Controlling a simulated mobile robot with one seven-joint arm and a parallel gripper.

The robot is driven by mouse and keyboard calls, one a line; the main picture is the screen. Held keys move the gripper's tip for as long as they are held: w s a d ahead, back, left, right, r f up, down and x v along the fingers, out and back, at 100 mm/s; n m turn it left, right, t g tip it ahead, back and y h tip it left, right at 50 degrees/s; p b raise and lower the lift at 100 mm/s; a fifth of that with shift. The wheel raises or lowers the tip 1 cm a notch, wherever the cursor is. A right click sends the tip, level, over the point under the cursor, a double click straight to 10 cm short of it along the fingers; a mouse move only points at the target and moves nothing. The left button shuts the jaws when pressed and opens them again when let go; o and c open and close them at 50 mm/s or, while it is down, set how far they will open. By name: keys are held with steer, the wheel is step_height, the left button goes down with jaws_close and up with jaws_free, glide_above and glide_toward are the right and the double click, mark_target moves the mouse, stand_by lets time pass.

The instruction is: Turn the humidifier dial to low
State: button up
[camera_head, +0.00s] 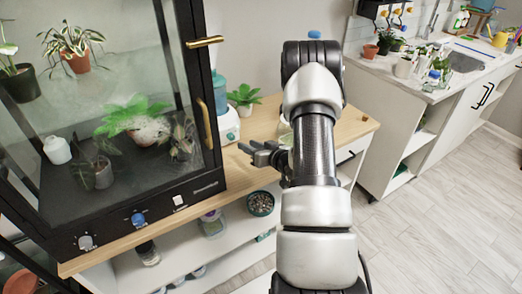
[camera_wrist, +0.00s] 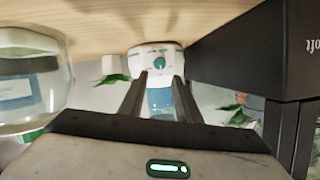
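The humidifier has a white base (camera_head: 229,127) and a blue tank (camera_head: 219,93); it stands on the wooden counter beside the glass cabinet. In the wrist view, which is upside down, its base (camera_wrist: 143,54) faces me with a green dial (camera_wrist: 159,63) on its front. The dial's setting is too small to read. My gripper (camera_head: 256,151) is in front of the humidifier, above the counter. In the wrist view my gripper (camera_wrist: 163,80) has its two fingers apart with nothing between them. The dial shows beyond the fingertips, and I see no contact.
The glass cabinet (camera_head: 205,187) stands close on the left, with a grey knob (camera_head: 86,242) and a blue knob (camera_head: 138,218). A potted plant (camera_head: 244,97) is behind the humidifier. A large glass jar (camera_wrist: 32,85) is close at the wrist view's left. Bare counter (camera_head: 355,124) lies right.

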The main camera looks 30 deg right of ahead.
steer(key=v, duration=0.7)
stand_by(0.3)
